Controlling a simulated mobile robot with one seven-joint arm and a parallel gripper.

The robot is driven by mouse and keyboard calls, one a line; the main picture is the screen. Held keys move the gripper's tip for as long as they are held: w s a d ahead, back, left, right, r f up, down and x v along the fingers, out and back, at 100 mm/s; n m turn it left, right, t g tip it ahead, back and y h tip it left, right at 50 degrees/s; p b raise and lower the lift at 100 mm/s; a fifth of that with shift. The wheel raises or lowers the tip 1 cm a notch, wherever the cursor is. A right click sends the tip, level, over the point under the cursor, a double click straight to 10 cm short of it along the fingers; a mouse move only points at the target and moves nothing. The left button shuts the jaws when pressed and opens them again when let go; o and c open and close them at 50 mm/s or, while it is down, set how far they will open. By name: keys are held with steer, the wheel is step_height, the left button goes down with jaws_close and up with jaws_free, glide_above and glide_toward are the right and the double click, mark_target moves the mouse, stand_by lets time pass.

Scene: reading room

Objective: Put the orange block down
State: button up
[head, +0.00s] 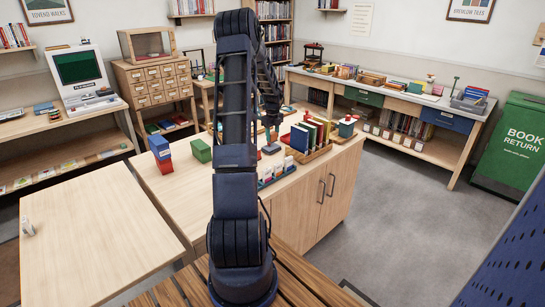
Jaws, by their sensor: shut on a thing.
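My arm rises in the middle of the head view and bends over the wooden cabinet's top. My gripper (271,121) is small and dark at the arm's far end, above the cabinet top (183,200). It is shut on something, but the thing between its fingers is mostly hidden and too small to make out. No orange block shows clearly anywhere else. A small grey-green tool (271,148) stands on the cabinet top just below the gripper; I cannot tell whether they touch.
A blue block sits on a red block (164,165) at the left of the top, with a green block (201,151) beside them. A wooden rack of books (310,150) and a card tray (277,173) fill the right. The near left top is clear.

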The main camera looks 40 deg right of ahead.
step_height(320, 180, down, 12)
steer(key=shift+f, duration=0.1)
stand_by(0.5)
steer(key=shift+f, duration=0.1)
steer(key=o, duration=1)
step_height(320, 180, up, 12)
steer(key=shift+r, duration=0.15)
stand_by(0.3)
